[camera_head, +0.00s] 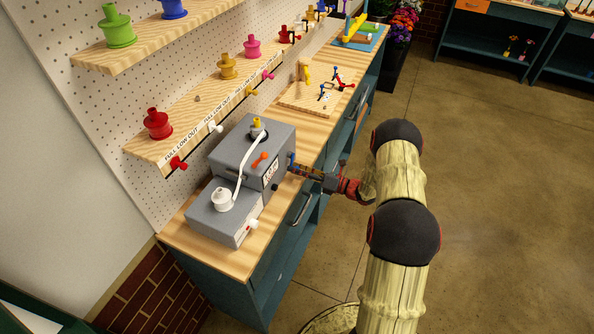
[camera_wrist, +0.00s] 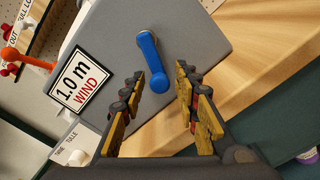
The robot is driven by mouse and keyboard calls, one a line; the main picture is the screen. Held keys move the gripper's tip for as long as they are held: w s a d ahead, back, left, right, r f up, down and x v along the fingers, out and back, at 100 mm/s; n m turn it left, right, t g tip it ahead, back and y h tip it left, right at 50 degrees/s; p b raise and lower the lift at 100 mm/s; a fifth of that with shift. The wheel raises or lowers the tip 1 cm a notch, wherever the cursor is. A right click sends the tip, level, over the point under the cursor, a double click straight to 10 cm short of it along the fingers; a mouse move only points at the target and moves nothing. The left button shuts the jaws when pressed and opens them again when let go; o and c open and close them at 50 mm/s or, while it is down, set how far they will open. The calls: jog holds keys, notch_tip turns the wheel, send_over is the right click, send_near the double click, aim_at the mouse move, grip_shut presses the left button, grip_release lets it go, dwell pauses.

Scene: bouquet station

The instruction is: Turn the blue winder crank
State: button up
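The grey winder machine (camera_head: 229,205) stands on the wooden bench, and its end face fills much of the wrist view (camera_wrist: 205,30). The blue winder crank (camera_wrist: 152,62) is mounted on that face, with its arm slanting down between my fingers. In the head view the crank is a small blue bit (camera_head: 291,158) at the machine's right side. My gripper (camera_wrist: 160,82) is open, with one yellow-padded finger on each side of the crank's lower end. I cannot tell whether either finger touches it. My gripper also shows at the machine's right side in the head view (camera_head: 301,170).
A "1.0 m WIND" label (camera_wrist: 82,83) is beside the crank. An orange lever (camera_head: 259,160) and a white knob (camera_head: 251,225) stick out from the machine. Pegboard shelves with coloured spools (camera_head: 157,124) stand behind. A wooden board (camera_head: 300,98) lies farther along the bench. Open floor (camera_head: 510,190) lies right.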

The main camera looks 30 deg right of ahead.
dwell(0.3)
jog(key=v, duration=1.2)
dwell(0.3)
